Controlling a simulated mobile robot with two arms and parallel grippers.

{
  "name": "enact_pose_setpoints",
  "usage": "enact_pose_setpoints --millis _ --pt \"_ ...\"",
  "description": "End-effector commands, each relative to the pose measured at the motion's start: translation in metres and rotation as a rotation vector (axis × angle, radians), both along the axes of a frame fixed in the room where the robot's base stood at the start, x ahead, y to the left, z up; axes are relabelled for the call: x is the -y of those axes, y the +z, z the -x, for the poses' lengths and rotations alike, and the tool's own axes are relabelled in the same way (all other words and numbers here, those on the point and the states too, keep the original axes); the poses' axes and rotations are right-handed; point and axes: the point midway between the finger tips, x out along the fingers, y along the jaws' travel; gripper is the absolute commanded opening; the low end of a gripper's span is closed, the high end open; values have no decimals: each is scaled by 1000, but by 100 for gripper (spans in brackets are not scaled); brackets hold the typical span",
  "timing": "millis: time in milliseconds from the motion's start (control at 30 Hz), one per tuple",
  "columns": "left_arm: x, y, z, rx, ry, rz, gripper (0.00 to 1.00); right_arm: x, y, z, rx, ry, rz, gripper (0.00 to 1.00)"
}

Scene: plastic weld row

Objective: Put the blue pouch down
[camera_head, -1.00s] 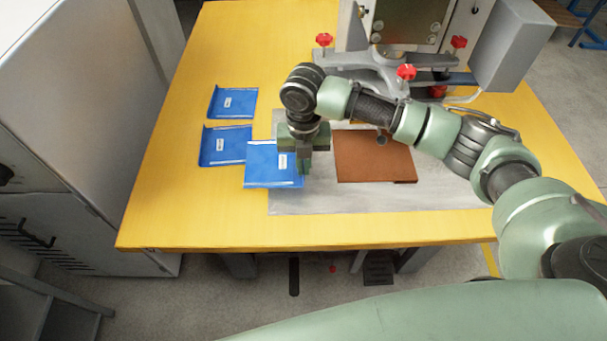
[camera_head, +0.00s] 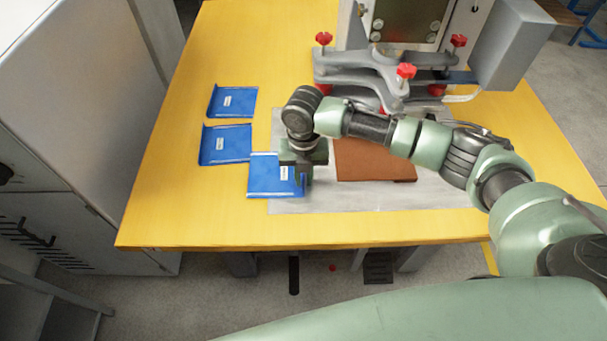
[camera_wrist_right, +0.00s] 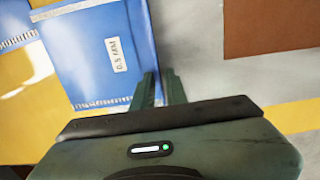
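The blue pouch (camera_head: 270,177) with a white label is at the front left of the grey mat, partly over the yellow table. It looks flat; I cannot tell whether it touches the surface. My right gripper (camera_head: 304,183) points down at its right edge. In the right wrist view, the gripper fingers (camera_wrist_right: 161,86) are close together around the edge of the pouch (camera_wrist_right: 95,45), with its label showing. The fingertips are partly hidden in the head view. My left gripper is not in view.
Two more blue pouches, one behind (camera_head: 233,101) and one nearer (camera_head: 225,146), lie on the yellow table (camera_head: 180,215) to the left. A brown sheet (camera_head: 375,160) lies on the grey mat (camera_head: 350,198). A machine with red knobs (camera_head: 390,65) stands at the back.

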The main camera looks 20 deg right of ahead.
Motion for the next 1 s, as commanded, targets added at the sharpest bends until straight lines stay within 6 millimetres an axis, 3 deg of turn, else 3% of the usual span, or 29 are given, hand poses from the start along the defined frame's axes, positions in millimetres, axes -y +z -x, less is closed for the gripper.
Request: enact_pose_setpoints --millis 333,467,1000 --pt "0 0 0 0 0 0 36 0 1 0 1 0 -1 25" --pt "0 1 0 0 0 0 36 0 12 -1 4 0 -2 25" --pt "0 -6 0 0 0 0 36 0 115 -1 3 -1 -2 25"
